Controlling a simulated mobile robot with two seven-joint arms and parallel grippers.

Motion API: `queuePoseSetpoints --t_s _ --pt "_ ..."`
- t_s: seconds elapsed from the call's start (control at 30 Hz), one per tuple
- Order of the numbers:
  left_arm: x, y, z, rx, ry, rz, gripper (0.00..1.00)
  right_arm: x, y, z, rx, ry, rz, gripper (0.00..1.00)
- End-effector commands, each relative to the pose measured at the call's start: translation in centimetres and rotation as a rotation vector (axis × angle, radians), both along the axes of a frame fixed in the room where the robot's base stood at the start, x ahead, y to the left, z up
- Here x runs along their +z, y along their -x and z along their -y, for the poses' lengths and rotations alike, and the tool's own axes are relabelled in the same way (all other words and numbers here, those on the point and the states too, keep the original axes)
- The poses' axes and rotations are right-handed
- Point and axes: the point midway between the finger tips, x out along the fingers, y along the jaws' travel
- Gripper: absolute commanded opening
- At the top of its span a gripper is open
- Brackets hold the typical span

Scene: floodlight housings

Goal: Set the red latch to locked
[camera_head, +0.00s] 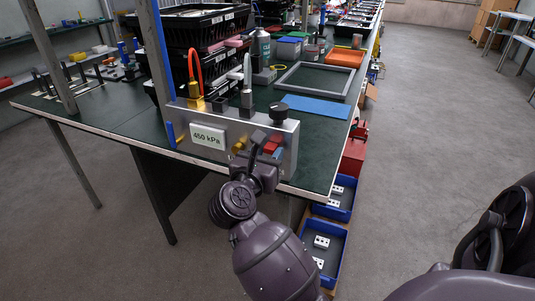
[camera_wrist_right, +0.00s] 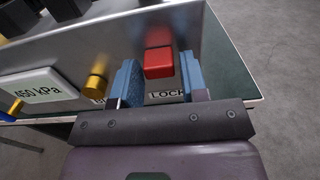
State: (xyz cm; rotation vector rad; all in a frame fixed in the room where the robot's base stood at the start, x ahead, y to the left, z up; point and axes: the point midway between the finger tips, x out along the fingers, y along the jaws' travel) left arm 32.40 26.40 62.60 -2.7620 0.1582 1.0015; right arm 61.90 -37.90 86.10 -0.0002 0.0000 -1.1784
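The red latch (camera_wrist_right: 159,62) is a small red block on the front of a grey metal panel (camera_head: 236,126) at the table's edge. My right gripper (camera_head: 261,152) is at the panel's front, at its right part. In the right wrist view its two blue fingers are apart, one on each side of the latch. A gap shows on the left; the right finger is close, and I cannot tell whether it touches. A label reading "LOCK" (camera_wrist_right: 166,95) is below the latch, partly hidden by the gripper. My left gripper is not in view.
The panel carries a "450 kPa" sign (camera_head: 208,136), a brass knob (camera_wrist_right: 95,87) left of the gripper, and a black knob (camera_head: 278,112) on top. A red hose (camera_head: 195,68) rises from it. Blue bins (camera_head: 327,254) stand below. Clear floor (camera_head: 430,120) lies to the right.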

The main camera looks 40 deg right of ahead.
Motion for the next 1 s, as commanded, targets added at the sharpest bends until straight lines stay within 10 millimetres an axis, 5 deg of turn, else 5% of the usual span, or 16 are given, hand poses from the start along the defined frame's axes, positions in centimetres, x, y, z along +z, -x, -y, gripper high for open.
queuePoseSetpoints --t_s 0.27,0.47,0.7,0.97,1.0 --pt "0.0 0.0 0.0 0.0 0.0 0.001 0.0 0.0 0.0 0.0 0.0 0.0 0.0 0.0" --pt "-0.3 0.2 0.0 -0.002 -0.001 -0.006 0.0 -0.6 0.0 0.0 0.0 -0.001 -0.004 0.0" --pt "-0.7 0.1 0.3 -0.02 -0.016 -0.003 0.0 -4.3 0.1 0.0 -0.001 -0.002 -0.011 0.0" --pt "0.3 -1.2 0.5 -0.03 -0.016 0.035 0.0 -4.2 0.0 -0.1 0.0 -0.003 -0.005 0.0" --pt "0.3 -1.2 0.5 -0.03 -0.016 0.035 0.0 -4.2 0.0 -0.1 0.0 -0.004 -0.005 0.31"
